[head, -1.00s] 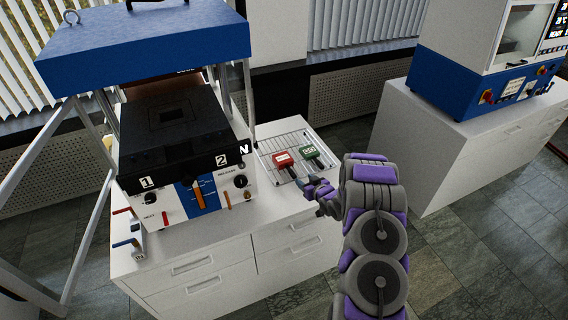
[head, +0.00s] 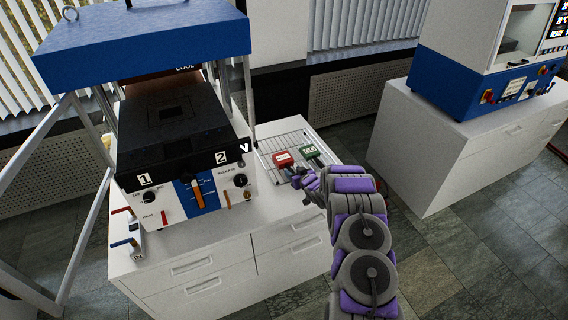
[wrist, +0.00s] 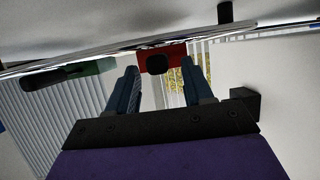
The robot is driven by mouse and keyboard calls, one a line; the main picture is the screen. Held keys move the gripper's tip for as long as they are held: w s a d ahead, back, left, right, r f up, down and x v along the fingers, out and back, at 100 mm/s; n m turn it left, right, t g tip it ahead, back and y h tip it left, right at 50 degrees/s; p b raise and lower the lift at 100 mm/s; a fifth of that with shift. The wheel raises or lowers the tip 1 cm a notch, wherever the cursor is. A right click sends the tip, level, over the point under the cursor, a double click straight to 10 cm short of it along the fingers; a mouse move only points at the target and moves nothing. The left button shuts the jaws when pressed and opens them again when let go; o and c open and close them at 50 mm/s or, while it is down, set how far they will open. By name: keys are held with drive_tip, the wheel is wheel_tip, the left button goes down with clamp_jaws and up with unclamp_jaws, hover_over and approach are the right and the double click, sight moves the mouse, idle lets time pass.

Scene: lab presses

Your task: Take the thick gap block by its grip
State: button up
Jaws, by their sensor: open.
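A red block (head: 282,156) and a green block (head: 310,153) with white labels lie on a wire rack; the labels are too small to read, so I cannot tell which is the thick one. In the wrist view, the red block (wrist: 176,54) shows its dark grip (wrist: 157,64) end-on, ahead of and lined up between my fingertips. The green block (wrist: 104,66) with its long black grip (wrist: 55,76) is off to the left there. My gripper (wrist: 161,76) is open and empty. In the head view my gripper (head: 300,178) is just in front of the blocks.
The wire rack (head: 270,142) sits on a white cabinet top (head: 270,205). A press (head: 180,150) with a blue top stands close on the left. Another blue and white machine (head: 470,80) stands on a separate cabinet at right, with floor between.

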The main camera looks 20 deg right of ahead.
sight(287, 166)
drive_tip(key=shift+x, duration=1.1)
drive_tip(key=shift+c, duration=0.3)
clamp_jaws()
